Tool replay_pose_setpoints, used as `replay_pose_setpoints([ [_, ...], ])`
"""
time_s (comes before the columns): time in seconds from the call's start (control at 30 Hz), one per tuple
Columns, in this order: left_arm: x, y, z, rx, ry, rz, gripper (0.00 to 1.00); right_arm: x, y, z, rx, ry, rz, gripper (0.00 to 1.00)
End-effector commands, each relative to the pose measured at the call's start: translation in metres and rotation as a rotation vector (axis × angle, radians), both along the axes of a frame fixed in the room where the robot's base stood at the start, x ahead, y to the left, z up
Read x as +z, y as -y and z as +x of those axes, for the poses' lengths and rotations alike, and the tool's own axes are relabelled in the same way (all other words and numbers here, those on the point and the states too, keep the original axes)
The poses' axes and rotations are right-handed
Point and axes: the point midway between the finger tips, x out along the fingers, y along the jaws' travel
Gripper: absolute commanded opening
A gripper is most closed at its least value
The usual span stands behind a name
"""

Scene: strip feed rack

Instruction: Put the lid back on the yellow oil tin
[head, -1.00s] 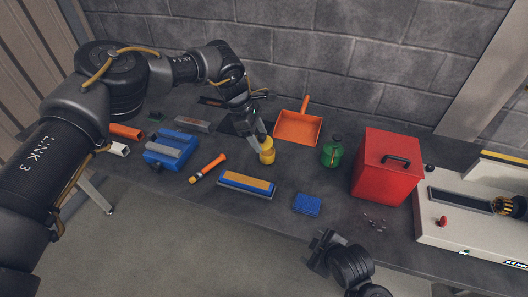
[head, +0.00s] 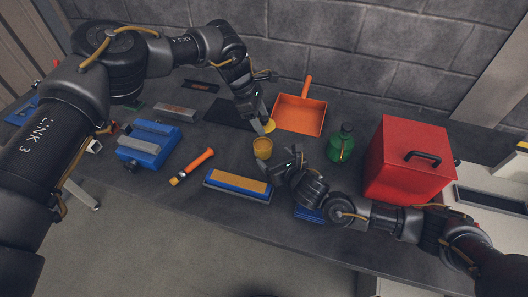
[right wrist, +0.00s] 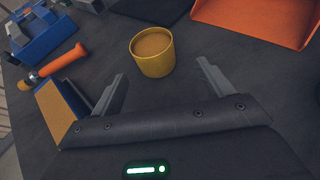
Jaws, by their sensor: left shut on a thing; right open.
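The yellow oil tin (head: 263,153) stands upright and open on the bench, its round mouth showing. It also shows in the right wrist view (right wrist: 153,63), ahead of my right fingertips. My left gripper (head: 264,123) is shut on the yellow lid (head: 271,126), a flat disc held behind the tin and apart from it. My right gripper (head: 282,165) is open and empty, low beside the tin on its front right. In the right wrist view my right gripper's fingers (right wrist: 163,82) are spread wide, with the tin just beyond the gap. The left gripper is not in that view.
An orange dustpan (head: 299,116) lies behind the tin. A green bottle (head: 340,145) and a red box (head: 405,165) stand to the right. A sharpening stone (head: 238,186), an orange-handled brush (head: 198,162) and a blue vise-like block (head: 148,147) lie left. A blue pad (head: 308,214) is partly hidden under my right arm.

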Motion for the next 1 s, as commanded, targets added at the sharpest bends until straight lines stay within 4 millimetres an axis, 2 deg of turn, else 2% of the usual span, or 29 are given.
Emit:
replay_pose_setpoints([
  [0.47, -0.003, 0.000, 0.003, -0.002, -0.004, 0.001, 0.39, -0.005, -0.003, 0.008, 0.001, -0.002, 0.000, 0.79],
  [0.8, -0.003, 0.001, 0.003, -0.002, -0.003, -0.001, 0.39, -0.023, -0.022, 0.046, -0.002, -0.004, -0.001, 0.79],
  [1.0, -0.003, 0.001, 0.003, -0.002, -0.003, -0.001, 0.39, -0.030, -0.030, 0.061, -0.001, -0.004, 0.000, 0.79],
])
